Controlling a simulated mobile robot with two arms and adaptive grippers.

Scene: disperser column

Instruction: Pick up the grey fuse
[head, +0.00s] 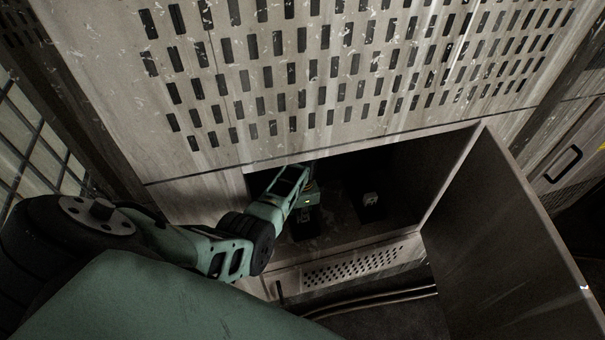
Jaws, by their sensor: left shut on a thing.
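My left gripper (308,184) reaches from the left into the open compartment of the cabinet. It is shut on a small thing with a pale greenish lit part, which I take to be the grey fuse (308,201). The fuse is small and dim, and its lower part is lost in shadow above a dark slot. My left arm and the gripper's body hide part of the compartment's left side. My right gripper is not in view.
The compartment has a bare pale floor edge (345,241). A small light thing (371,199) sits at a second dark slot to the right. The open door (505,240) stands out on the right. A perforated panel (330,80) rises above the opening.

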